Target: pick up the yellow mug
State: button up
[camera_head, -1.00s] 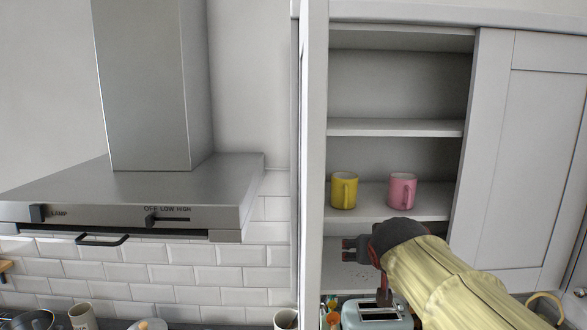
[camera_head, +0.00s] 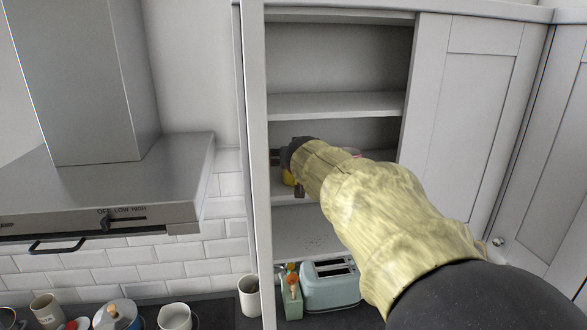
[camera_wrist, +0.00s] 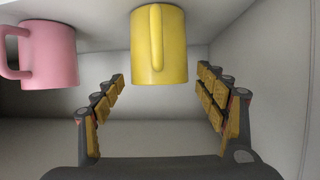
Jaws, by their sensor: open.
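The yellow mug (camera_wrist: 172,50) stands on the cabinet's lower shelf; in the head view only a sliver of it (camera_head: 288,178) shows behind my gripper. In the wrist view, which looks upside down, its handle faces me. My gripper (camera_wrist: 161,75) is open, with one finger to each side of the mug's line. The mug lies at and beyond the fingertips, with gaps on both sides, and does not look gripped. In the head view my gripper (camera_head: 280,165) is at the shelf's left part, mostly hidden by my arm.
A pink mug (camera_wrist: 52,55) stands beside the yellow one, left in the wrist view; my arm nearly hides it in the head view. The cabinet side wall (camera_wrist: 265,60) is close to one finger. A toaster (camera_head: 330,290) sits on the worktop below. Another shelf (camera_head: 340,105) is above.

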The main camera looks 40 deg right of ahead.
jog(key=shift+x, duration=1.2)
jog(key=shift+s, duration=0.1)
jog(key=shift+s+a, duration=0.1)
jog(key=shift+c, duration=0.5)
jog(key=shift+c, duration=1.2)
jog(key=c, duration=1.1)
jog(key=shift+c, duration=0.2)
